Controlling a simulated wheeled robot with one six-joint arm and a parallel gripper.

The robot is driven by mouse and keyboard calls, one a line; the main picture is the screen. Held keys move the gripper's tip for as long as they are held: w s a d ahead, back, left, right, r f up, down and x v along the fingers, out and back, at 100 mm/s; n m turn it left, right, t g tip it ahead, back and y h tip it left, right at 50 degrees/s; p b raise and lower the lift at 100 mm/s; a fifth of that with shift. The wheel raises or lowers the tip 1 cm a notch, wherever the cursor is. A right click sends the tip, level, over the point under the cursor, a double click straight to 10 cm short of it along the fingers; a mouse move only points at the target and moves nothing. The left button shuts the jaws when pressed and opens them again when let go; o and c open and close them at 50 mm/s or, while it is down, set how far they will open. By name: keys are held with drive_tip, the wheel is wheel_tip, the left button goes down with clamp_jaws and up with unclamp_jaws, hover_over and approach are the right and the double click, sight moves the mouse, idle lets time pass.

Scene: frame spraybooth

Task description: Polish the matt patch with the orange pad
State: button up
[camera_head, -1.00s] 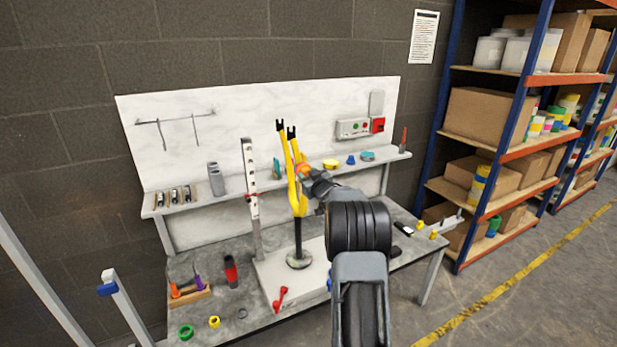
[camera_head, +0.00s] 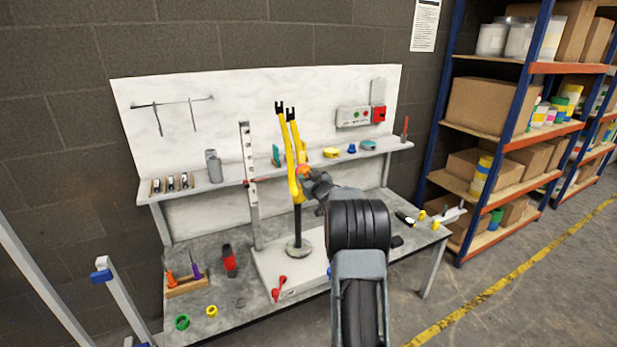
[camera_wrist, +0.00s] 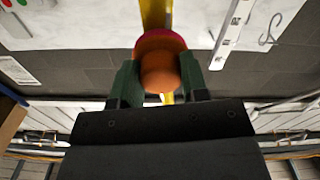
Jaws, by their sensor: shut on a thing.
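My gripper (camera_wrist: 158,85) is shut on the orange pad (camera_wrist: 160,68), which sits between its two dark green fingers in the wrist view. In the head view the orange pad (camera_head: 303,171) is at the yellow frame (camera_head: 292,165), partly hidden by my gripper (camera_head: 310,180). The frame stands upright on a dark post with a round base on the bench. The pad appears to be against or very close to the frame tube; I cannot tell whether they touch. No matt patch can be made out; the pad may hide it.
An upright grey perforated rail (camera_head: 249,185) stands just left of the frame. A back shelf (camera_head: 225,183) holds small items. Red clamp (camera_head: 279,288), tool block (camera_head: 187,286) and rings lie on the bench (camera_head: 228,318). Blue-and-orange racking (camera_head: 520,120) stands at the right.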

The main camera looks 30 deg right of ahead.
wheel_tip(320, 180, down, 4)
drive_tip(key=b, duration=0.3)
drive_tip(key=shift+s, duration=0.1)
idle(0.4)
drive_tip(key=shift+s+a+b, duration=0.2)
drive_tip(key=shift+s+b, duration=0.25)
drive_tip(key=shift+s, duration=1)
drive_tip(key=shift+s+a+b, duration=0.2)
drive_tip(key=shift+s+b, duration=0.2)
drive_tip(key=shift+s, duration=1.05)
drive_tip(key=shift+s+a+b, duration=0.2)
drive_tip(key=shift+s+b, duration=0.1)
drive_tip(key=shift+s, duration=1.2)
